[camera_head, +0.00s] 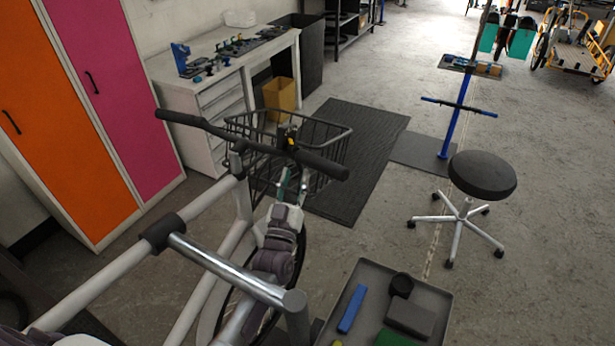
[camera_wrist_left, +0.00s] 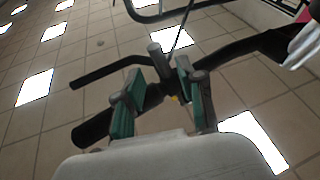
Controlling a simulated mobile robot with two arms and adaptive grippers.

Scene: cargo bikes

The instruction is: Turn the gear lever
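The bike's black handlebar (camera_head: 235,139) runs across the middle of the head view, with a dark grip at each end. A small black part with a yellow mark (camera_head: 291,139), which looks like the gear lever, sits beside the nearer grip (camera_head: 322,164). My left gripper (camera_head: 293,180) is just below this part. In the left wrist view its two green-padded fingers (camera_wrist_left: 160,97) stand apart. The handlebar and a short grey cylinder (camera_wrist_left: 158,62) show between and beyond them. A bit of yellow (camera_wrist_left: 175,98) shows there too. Contact with the lever is unclear. My right gripper is not identifiable.
A black wire basket (camera_head: 335,135) is right behind the handlebar. A tool tray (camera_head: 440,305) is at the lower right, and a black stool (camera_head: 482,175) stands farther right. A workbench (camera_head: 165,68) and orange and pink lockers (camera_head: 115,90) are at the left.

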